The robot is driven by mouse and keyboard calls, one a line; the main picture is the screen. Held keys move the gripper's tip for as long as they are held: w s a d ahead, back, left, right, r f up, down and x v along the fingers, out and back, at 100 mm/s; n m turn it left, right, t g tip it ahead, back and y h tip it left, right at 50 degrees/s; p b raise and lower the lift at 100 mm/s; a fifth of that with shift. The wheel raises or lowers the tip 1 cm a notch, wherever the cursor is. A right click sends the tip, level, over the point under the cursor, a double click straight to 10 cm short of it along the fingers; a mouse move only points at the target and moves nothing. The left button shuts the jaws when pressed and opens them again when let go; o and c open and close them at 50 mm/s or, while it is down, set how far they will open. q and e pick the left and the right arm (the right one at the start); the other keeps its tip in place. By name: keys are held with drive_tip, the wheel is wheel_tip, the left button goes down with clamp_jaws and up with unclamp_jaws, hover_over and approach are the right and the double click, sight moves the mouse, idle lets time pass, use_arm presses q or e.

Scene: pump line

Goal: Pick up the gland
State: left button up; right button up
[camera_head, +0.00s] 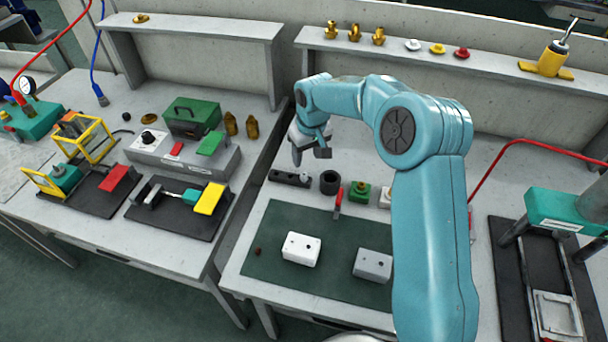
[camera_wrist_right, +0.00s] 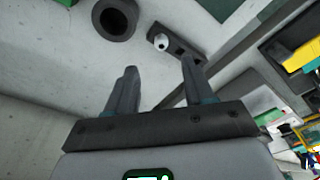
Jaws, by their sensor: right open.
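A small pale, rounded piece (camera_head: 305,177), which looks like the gland, stands at the right end of a dark rectangular holder (camera_head: 284,177) on the right bench. In the right wrist view the pale piece (camera_wrist_right: 161,42) sits in the dark holder (camera_wrist_right: 187,55), just beyond the gap between the fingertips. My right gripper (camera_head: 311,155) is open and empty, above and behind the holder. Its two fingers (camera_wrist_right: 158,66) are apart and touch nothing. My left gripper is not in view.
A black ring (camera_head: 329,182) stands close right of the holder, with a green block (camera_head: 360,192) and a red-handled tool (camera_head: 338,204) nearby. A green mat (camera_head: 275,228) in front carries a white block (camera_head: 301,249) and a grey block (camera_head: 373,265). A shelf (camera_head: 400,48) runs behind.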

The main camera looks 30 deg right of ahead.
sight(304, 174)
drive_tip(key=shift+w+a+f, duration=0.1)
drive_tip(key=shift+w+f, duration=0.1)
drive_tip(key=shift+f, duration=0.65)
drive_tip(key=shift+s+f, duration=0.1)
drive_tip(key=shift+f, duration=0.5)
drive_tip(key=shift+f+p, duration=0.3)
drive_tip(key=shift+f, duration=0.05)
drive_tip(key=f, duration=0.2)
drive_tip(key=w+f+p, duration=0.1)
drive_tip(key=f, duration=0.1)
drive_tip(key=shift+s+f, duration=0.1)
drive_tip(key=shift+f, duration=0.15)
clamp_jaws()
